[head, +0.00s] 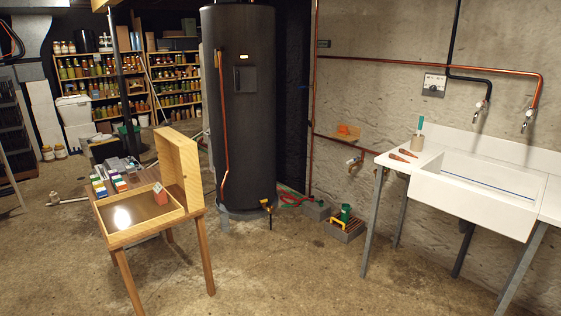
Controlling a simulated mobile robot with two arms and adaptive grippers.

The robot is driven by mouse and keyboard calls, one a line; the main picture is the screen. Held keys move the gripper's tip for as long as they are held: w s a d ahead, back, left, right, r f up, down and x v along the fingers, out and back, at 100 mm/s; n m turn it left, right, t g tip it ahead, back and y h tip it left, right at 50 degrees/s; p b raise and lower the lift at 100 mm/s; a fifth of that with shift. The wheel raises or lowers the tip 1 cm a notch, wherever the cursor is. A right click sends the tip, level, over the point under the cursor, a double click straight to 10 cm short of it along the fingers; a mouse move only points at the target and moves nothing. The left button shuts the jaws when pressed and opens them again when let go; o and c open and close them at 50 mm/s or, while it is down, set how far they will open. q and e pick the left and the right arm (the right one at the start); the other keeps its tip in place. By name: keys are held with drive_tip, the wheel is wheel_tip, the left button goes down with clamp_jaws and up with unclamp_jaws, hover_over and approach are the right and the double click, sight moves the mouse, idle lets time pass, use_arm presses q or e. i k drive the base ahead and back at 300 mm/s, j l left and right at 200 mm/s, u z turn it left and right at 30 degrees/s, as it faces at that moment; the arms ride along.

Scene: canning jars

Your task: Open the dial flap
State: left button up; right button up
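A tall dark cylindrical water heater (222,125) stands upright in the middle of the room. A dark rectangular panel (240,79) sits on its upper front, below a small lit plate (243,57); it looks like a flap lying closed, but it is too small to be sure. A pale box with a round dark dial (433,85) is fixed to the right wall, and I see no clear cover over it. Neither of my grippers is in view.
A wooden table with a raised lid (178,165) stands front left of the heater. A white sink (478,190) is at the right. Floor (285,275) in the front middle is clear.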

sight(244, 78)
drive_tip(key=i+u, duration=0.15)
drive_tip(key=i, duration=1.15)
drive_tip(key=i+u, duration=0.1)
drive_tip(key=i, duration=1.15)
